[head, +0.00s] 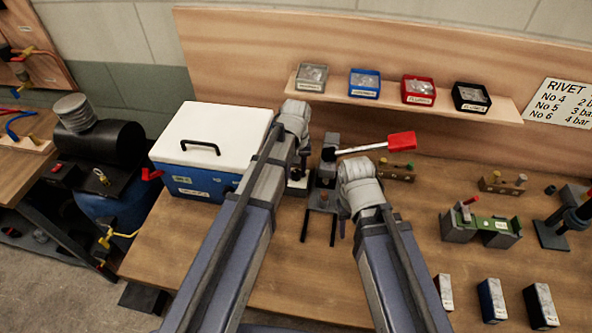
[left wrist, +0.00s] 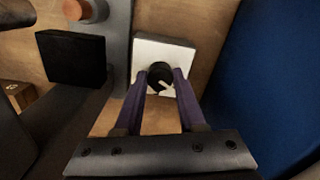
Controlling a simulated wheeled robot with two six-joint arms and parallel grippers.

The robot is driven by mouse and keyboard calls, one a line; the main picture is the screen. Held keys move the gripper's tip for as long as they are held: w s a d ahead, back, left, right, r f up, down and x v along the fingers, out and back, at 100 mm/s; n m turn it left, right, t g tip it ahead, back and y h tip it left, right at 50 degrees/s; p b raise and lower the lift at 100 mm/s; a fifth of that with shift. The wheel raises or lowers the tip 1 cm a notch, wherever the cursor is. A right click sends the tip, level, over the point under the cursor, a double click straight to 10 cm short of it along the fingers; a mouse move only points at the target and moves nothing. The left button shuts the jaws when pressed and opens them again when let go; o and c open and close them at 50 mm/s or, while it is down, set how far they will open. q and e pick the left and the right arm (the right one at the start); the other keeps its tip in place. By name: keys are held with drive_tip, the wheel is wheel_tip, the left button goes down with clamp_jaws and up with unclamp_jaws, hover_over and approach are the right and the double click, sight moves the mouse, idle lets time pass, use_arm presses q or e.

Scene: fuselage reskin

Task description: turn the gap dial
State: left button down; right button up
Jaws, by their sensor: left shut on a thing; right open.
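The gap dial (left wrist: 160,76) is a small black knob with a white pointer mark, set on a white square plate (left wrist: 150,52). My left gripper (left wrist: 161,84) is shut on it, one finger on each side in the left wrist view. In the head view my left gripper (head: 299,180) is low beside the blue cool box, and the dial is mostly hidden by my arm. The grey machine (head: 322,198) with a red-handled lever (head: 400,142) stands just to the right. My right gripper (head: 343,228) is open, largely hidden below its wrist, in front of the machine.
A blue cool box (head: 190,185) with a white lid stands close to the left. A shelf (head: 440,104) with several small bins is behind. Rivet blocks (head: 502,183), a green fixture (head: 492,230) and several small boxes (head: 492,300) are to the right.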

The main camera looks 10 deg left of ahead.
sight(296, 173)
idle(0.4)
use_arm(q)
drive_tip(key=c, duration=0.5)
unclamp_jaws()
drive_tip(key=shift+r, duration=0.1)
use_arm(e)
drive_tip(key=shift+r, duration=0.1)
use_arm(q)
wheel_tip(296, 173, up, 8)
drive_tip(key=p, duration=0.8)
drive_tip(key=shift+f, duration=0.2)
use_arm(e)
wheel_tip(296, 173, up, 8)
use_arm(q)
drive_tip(key=shift+s, duration=0.1)
use_arm(e)
drive_tip(key=shift+f, duration=0.25)
